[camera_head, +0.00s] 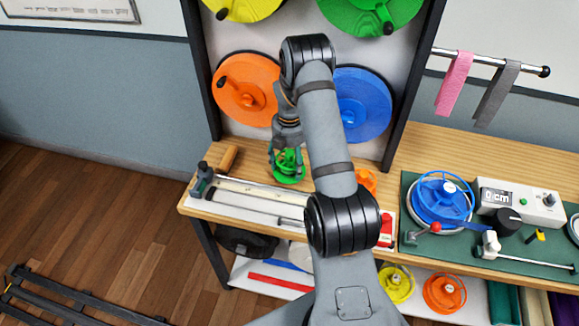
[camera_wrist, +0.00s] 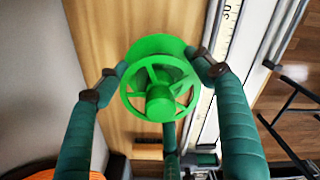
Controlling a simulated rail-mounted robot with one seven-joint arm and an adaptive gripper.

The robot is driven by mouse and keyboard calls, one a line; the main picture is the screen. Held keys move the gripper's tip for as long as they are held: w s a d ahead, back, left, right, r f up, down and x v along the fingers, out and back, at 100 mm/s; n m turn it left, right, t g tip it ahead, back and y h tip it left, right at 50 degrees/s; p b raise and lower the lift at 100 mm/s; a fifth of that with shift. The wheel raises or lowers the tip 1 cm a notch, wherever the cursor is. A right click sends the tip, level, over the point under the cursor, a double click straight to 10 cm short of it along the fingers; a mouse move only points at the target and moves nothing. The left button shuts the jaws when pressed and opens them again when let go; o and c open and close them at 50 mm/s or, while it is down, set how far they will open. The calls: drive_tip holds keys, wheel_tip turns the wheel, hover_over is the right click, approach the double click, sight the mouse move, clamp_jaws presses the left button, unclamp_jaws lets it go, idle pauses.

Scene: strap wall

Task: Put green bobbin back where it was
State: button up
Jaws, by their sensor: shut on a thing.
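The green bobbin (camera_head: 289,167) is at the back left of the wooden bench, in front of the wall rack. My gripper (camera_head: 287,152) is shut on it from above. In the wrist view the green bobbin (camera_wrist: 160,88) shows its spoked face and hub, with my gripper's fingers (camera_wrist: 158,75) around its rim. Bare wood lies behind it in that view. I cannot tell whether it touches the bench top or hangs just above it.
An orange bobbin (camera_head: 366,181) stands right of my arm. A measuring rail (camera_head: 262,195) runs along the bench front; a wooden-handled tool (camera_head: 228,158) lies left. A blue bobbin (camera_head: 438,203) sits on the winder. Yellow (camera_head: 397,285) and orange (camera_head: 444,293) bobbins are below. Large coloured reels hang behind.

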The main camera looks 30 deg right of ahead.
sight(289, 153)
wheel_tip(289, 153, down, 3)
drive_tip(key=shift+r, duration=0.2)
drive_tip(key=shift+f, duration=0.2)
drive_tip(key=o, duration=1.3)
drive_tip(key=shift+o, duration=0.3)
wheel_tip(289, 153, up, 12)
drive_tip(key=b, duration=0.2)
drive_tip(key=shift+r+b, duration=0.25)
drive_tip(key=shift+b, duration=0.1)
